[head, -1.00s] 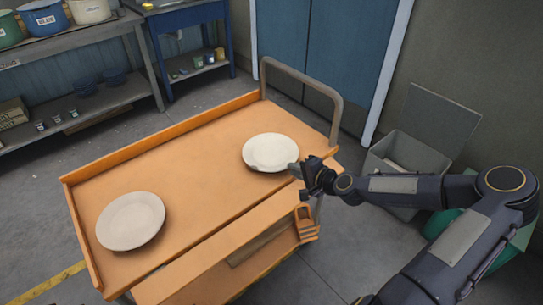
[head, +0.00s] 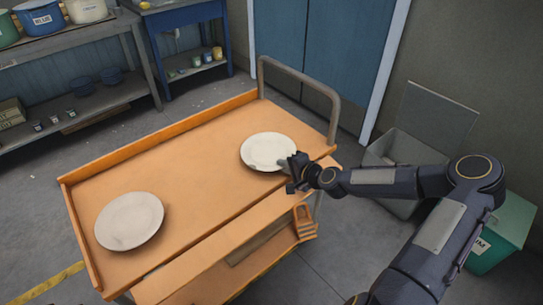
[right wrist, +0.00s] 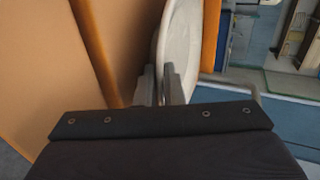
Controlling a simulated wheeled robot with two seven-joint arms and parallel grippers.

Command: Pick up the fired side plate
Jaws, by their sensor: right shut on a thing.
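Two round plates lie on the orange cart top (head: 180,165). A pale, whitish plate (head: 266,150) is at the right end, by the metal handle. A greyer plate (head: 129,221) lies at the left end. I cannot tell from their look which one is fired. My right gripper (head: 287,163) is at the near right rim of the whitish plate and is shut on that rim. In the right wrist view the plate (right wrist: 180,40) shows edge-on between the two grey fingers (right wrist: 160,82). The plate appears still at the cart surface. My left gripper is not in view.
The cart has a raised orange edge and a bent metal handle (head: 300,80). A grey open bin (head: 400,148) and a green bin (head: 502,238) stand at the right. Shelves with pots are at the back left. The cart's middle is clear.

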